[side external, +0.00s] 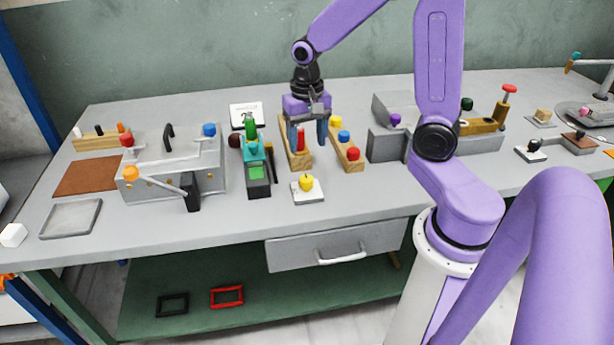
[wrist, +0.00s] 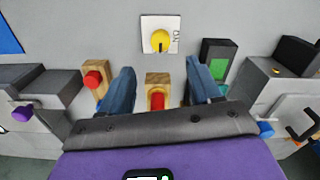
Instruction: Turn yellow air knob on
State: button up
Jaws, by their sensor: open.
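The yellow air knob (side external: 307,184) sits on a small white plate (side external: 318,194) near the front of the bench. In the wrist view the knob (wrist: 160,41) is at the top middle, with an "ON" mark on the plate to its right. My gripper (side external: 307,142) is behind the knob in the side view, pointing down over wooden blocks. In the wrist view its two blue fingers (wrist: 160,78) are apart with the knob beyond their tips. Nothing is held; a red-topped wooden block (wrist: 157,102) shows between the fingers, apparently below them.
A wooden block with coloured buttons (side external: 347,147) stands right of my gripper. A green and black press (side external: 258,175) stands to the left. A grey press (side external: 150,184) with an orange-knobbed lever is further left. Bare bench lies right of the knob, above the drawer (side external: 300,255).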

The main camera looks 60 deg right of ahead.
aim_at(307, 179)
notch_tip(307, 179, down, 11)
jog(key=shift+f, duration=0.2)
dwell(0.3)
jog(key=c, duration=1)
